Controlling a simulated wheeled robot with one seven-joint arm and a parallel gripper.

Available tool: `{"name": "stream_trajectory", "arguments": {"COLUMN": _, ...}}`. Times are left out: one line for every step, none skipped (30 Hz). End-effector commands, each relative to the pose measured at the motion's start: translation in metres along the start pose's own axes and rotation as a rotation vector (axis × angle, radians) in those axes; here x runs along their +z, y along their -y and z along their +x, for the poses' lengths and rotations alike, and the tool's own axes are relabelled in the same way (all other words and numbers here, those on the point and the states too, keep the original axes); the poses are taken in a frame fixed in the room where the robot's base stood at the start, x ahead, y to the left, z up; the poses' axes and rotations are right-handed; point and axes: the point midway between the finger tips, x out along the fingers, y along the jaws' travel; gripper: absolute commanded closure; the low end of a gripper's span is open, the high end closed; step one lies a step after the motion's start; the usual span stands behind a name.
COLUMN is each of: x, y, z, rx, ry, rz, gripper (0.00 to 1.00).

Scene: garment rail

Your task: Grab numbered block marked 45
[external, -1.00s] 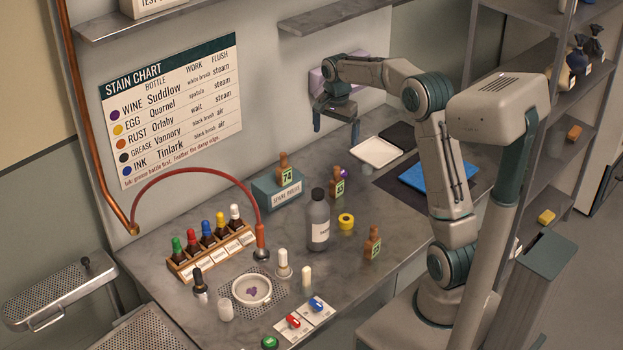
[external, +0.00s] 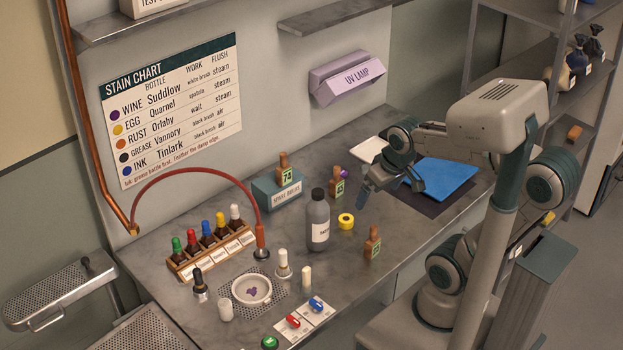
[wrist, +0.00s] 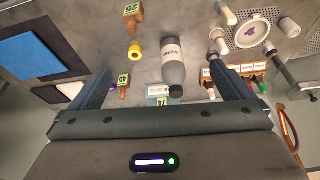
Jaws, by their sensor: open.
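The wooden block marked 45 (external: 337,185) stands upright on the bench, right of the grey bottle, with a small purple thing by it. In the wrist view the block marked 45 (wrist: 124,82) shows between the fingers, close to the left one. My gripper (external: 390,187) is open and empty, above the bench to the right of the block in the external view. Its spread fingers (wrist: 163,85) also show in the wrist view. Other wooden blocks are marked 74 (external: 283,172), on a teal box, and 25 (wrist: 132,12), nearer the bench's front edge.
The grey bottle (external: 318,222) stands left of the block, and a yellow roll (external: 346,221) lies in front of it. A blue cloth (external: 446,180) lies on a dark mat at right. A rack of dropper bottles (external: 210,250) and a white dish (external: 252,290) are at left.

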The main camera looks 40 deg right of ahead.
Motion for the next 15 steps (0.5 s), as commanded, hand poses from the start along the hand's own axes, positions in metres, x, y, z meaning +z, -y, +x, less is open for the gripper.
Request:
{"name": "stream_trajectory", "arguments": {"x": 0.009, "y": 0.001, "z": 0.001, "rx": -0.006, "ry": -0.009, "rz": -0.03, "gripper": 0.0}}
{"name": "stream_trajectory", "arguments": {"x": 0.012, "y": 0.002, "z": 0.002, "rx": -0.009, "ry": -0.012, "rz": -0.043, "gripper": 0.0}}
{"name": "stream_trajectory", "arguments": {"x": 0.016, "y": 0.002, "z": 0.003, "rx": -0.011, "ry": -0.015, "rz": -0.058, "gripper": 0.0}}
{"name": "stream_trajectory", "arguments": {"x": 0.018, "y": 0.002, "z": 0.003, "rx": -0.013, "ry": -0.017, "rz": -0.066, "gripper": 0.0}}
{"name": "stream_trajectory", "arguments": {"x": 0.019, "y": 0.003, "z": 0.003, "rx": -0.014, "ry": -0.018, "rz": -0.072, "gripper": 0.0}}
{"name": "stream_trajectory", "arguments": {"x": 0.021, "y": 0.003, "z": 0.004, "rx": -0.015, "ry": -0.018, "rz": -0.077, "gripper": 0.0}}
{"name": "stream_trajectory", "arguments": {"x": 0.021, "y": 0.003, "z": 0.004, "rx": -0.015, "ry": -0.018, "rz": -0.08, "gripper": 0.0}}
{"name": "stream_trajectory", "arguments": {"x": 0.021, "y": 0.003, "z": 0.004, "rx": -0.015, "ry": -0.018, "rz": -0.081, "gripper": 0.03}}
{"name": "stream_trajectory", "arguments": {"x": 0.021, "y": 0.003, "z": 0.004, "rx": -0.015, "ry": -0.018, "rz": -0.081, "gripper": 0.14}}
{"name": "stream_trajectory", "arguments": {"x": 0.021, "y": 0.003, "z": 0.004, "rx": -0.015, "ry": -0.018, "rz": -0.081, "gripper": 0.22}}
{"name": "stream_trajectory", "arguments": {"x": 0.021, "y": 0.003, "z": 0.004, "rx": -0.015, "ry": -0.018, "rz": -0.08, "gripper": 0.31}}
{"name": "stream_trajectory", "arguments": {"x": 0.021, "y": 0.003, "z": 0.004, "rx": -0.015, "ry": -0.018, "rz": -0.08, "gripper": 0.42}}
{"name": "stream_trajectory", "arguments": {"x": 0.021, "y": 0.003, "z": 0.004, "rx": -0.015, "ry": -0.018, "rz": -0.08, "gripper": 0.46}}
{"name": "stream_trajectory", "arguments": {"x": 0.021, "y": 0.003, "z": 0.004, "rx": -0.015, "ry": -0.018, "rz": -0.079, "gripper": 0.46}}
{"name": "stream_trajectory", "arguments": {"x": 0.021, "y": 0.003, "z": 0.004, "rx": -0.015, "ry": -0.018, "rz": -0.079, "gripper": 0.46}}
